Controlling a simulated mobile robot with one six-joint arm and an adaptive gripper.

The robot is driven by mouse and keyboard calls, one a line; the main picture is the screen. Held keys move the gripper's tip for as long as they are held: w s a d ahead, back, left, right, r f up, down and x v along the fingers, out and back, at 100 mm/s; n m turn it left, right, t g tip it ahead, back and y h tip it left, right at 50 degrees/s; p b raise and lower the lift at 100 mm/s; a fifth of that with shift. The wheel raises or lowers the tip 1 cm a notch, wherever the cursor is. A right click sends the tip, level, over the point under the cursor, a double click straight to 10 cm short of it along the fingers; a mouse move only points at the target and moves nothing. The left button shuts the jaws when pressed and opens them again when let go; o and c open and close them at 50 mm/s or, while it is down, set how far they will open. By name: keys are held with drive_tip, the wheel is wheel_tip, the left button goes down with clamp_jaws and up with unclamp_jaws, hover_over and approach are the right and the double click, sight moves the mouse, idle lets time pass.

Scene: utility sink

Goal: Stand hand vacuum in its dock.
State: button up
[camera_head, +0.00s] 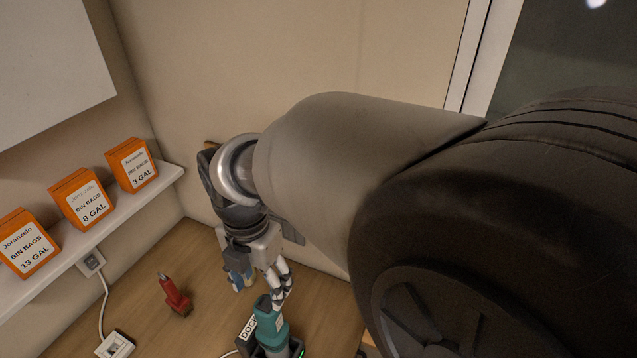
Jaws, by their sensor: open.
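The hand vacuum (270,328) is teal with a dark lower part. It appears upright in the dark dock (245,336), which has a white "DOCK" label and a small green light at its right. The picture's bottom edge cuts off the dock, so I cannot tell how fully the vacuum is seated. My gripper (262,288) points down just above and behind the vacuum's top, with its fingers apart. One finger overlaps or nearly touches the vacuum's top in this view; contact is unclear.
A small red object (174,296) lies on the wooden counter (185,255) to the left. A white socket block (115,345) has a cable to the wall outlet (92,262). Orange bin-bag boxes (82,199) stand on the shelf. A blue-yellow item (246,279) is partly hidden behind my gripper.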

drive_tip(key=d+r+m+t, duration=0.1)
drive_tip(key=d+r+m, duration=0.4)
drive_tip(key=d+m, duration=0.35)
drive_tip(key=s+d+r+m+t, duration=0.1)
drive_tip(key=s+d+m, duration=0.4)
drive_tip(key=d+m, duration=0.4)
drive_tip(key=s+d+r+m+t, duration=0.1)
drive_tip(key=s+d+m+t, duration=0.1)
drive_tip(key=s+d+m, duration=0.3)
drive_tip(key=d+m, duration=0.4)
drive_tip(key=m, duration=0.5)
drive_tip(key=shift+s+d+r+t, duration=0.3)
drive_tip(key=shift+d, duration=0.1)
drive_tip(key=shift+m, duration=0.25)
